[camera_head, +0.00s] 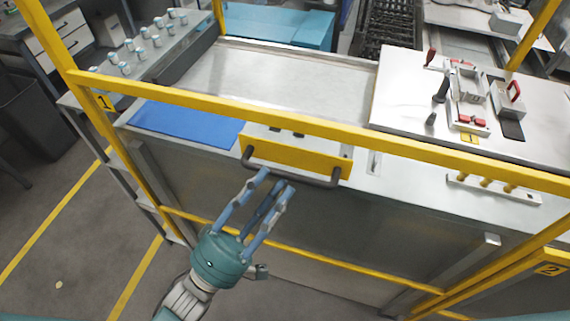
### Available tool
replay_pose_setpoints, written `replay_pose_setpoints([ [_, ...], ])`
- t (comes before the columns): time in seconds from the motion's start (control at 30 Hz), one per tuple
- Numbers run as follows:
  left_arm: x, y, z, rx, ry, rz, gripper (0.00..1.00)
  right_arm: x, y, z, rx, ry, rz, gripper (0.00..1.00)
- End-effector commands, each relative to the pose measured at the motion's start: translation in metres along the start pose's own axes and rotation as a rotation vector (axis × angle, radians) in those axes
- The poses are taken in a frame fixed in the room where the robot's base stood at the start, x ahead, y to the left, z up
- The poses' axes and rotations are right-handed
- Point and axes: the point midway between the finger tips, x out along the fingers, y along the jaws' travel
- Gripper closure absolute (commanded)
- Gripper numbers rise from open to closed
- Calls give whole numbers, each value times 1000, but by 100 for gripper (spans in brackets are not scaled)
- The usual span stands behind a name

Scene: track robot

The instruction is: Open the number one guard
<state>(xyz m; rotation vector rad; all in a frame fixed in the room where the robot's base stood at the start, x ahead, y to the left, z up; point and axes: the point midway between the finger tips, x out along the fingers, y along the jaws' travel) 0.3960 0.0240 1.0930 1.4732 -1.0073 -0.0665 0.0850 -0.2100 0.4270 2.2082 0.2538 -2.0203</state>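The number one guard is a yellow frame (300,124) in front of the workbench, with a "1" plate (104,101) at its left. A yellow panel (300,155) sits at the middle of its top rail and carries a dark grey bar handle (292,175). The guard stands upright across the bench front. My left gripper (274,180) comes up from below with its blue-grey fingers apart and nothing seen between them. Its fingertips are at the handle's left half in the picture; I cannot tell whether they touch it. My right gripper is not in view.
Behind the guard, the bench holds a blue mat (188,122) and a white board (405,105) with toggle clamps (468,105). A "2" plate (549,269) marks another yellow frame at right. Floor with yellow lines (50,225) is open at lower left.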

Motion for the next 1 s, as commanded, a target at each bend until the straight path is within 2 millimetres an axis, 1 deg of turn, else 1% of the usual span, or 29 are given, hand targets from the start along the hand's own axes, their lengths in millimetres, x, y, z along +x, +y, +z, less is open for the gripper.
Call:
replay_pose_setpoints([
  [0.03, 12, 4, -1, 0, 1, 4, 62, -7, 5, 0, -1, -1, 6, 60],
  [0.1, 21, 3, -1, 1, 2, 2, 62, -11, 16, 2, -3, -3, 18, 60],
  [0.2, 30, 2, -1, 1, 1, 1, 62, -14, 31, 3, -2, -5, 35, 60],
  [0.3, 34, 1, 0, 0, 1, 0, 62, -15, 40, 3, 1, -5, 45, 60],
  [0.43, 36, 0, 0, 0, 0, 0, 62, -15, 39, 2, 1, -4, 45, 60],
  [0.57, 35, 0, 0, 0, 0, 0, 62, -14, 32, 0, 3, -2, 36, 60],
  [0.6, 35, 0, 0, 0, 0, 0, 64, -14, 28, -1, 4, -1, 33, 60],
  [0.77, 35, 0, 0, 0, 0, 0, 96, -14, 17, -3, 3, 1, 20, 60],
  [0.8, 35, 0, 0, 0, 0, -1, 100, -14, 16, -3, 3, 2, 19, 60],
  [1.0, 34, -1, 0, 0, 1, -1, 100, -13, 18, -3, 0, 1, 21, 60],
])
